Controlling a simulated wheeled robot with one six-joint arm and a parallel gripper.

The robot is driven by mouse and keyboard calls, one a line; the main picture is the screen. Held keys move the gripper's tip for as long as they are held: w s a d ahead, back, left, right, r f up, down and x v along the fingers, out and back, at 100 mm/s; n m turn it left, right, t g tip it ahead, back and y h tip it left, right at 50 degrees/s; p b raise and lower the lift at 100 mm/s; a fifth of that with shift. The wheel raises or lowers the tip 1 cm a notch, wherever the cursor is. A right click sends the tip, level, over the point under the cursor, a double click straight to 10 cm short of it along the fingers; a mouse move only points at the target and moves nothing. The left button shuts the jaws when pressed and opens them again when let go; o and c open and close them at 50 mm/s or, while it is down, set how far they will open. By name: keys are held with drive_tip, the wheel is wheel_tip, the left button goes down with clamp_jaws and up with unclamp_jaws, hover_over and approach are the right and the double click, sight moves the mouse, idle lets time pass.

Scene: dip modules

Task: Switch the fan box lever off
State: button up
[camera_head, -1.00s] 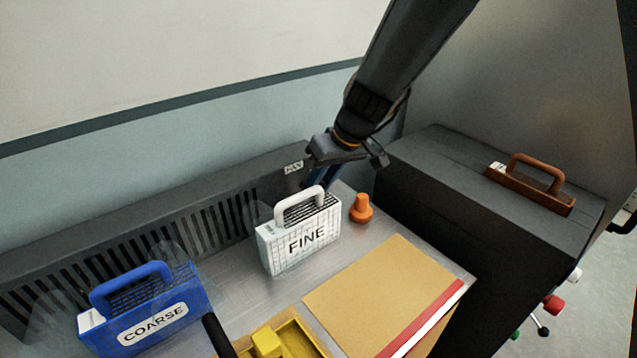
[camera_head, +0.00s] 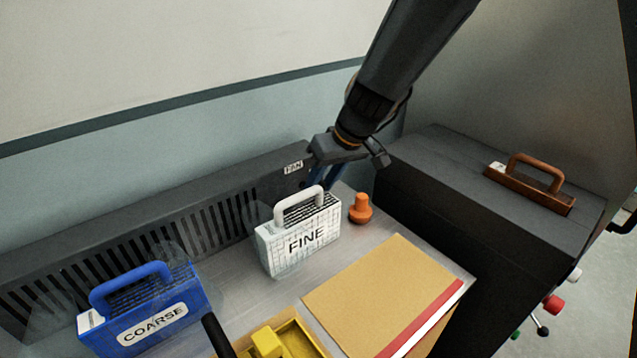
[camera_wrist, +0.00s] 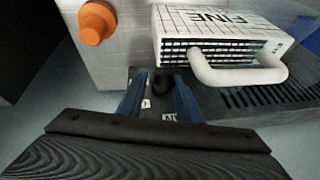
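The fan box (camera_head: 210,205) is the long dark slotted housing along the wall, with a FAN label (camera_head: 293,167) near its right end. My gripper (camera_head: 325,176) is at that right end, behind the white FINE module. In the wrist view, the two blue fingers of my gripper (camera_wrist: 160,88) are spread apart. A dark round knob, seemingly the lever (camera_wrist: 162,84), shows between them, with small white labels close by. I cannot tell whether a finger touches it. The lever is hidden in the head view, and its position is unclear.
The white FINE module (camera_head: 304,240) with its raised handle stands close to my fingers. An orange knob (camera_head: 361,209) is just right of it. A blue COARSE module (camera_head: 150,322), a tan folder (camera_head: 375,290) and a yellow tray (camera_head: 300,343) lie nearer. A dark cabinet (camera_head: 450,210) stands right.

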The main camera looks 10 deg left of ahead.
drive_tip(key=shift+o, duration=0.5)
drive_tip(key=shift+a, duration=0.1)
drive_tip(key=shift+s, duration=0.1)
drive_tip(key=shift+r, duration=0.25)
drive_tip(key=b+v, duration=0.1)
drive_tip(key=v, duration=0.6)
drive_tip(key=shift+r, duration=0.2)
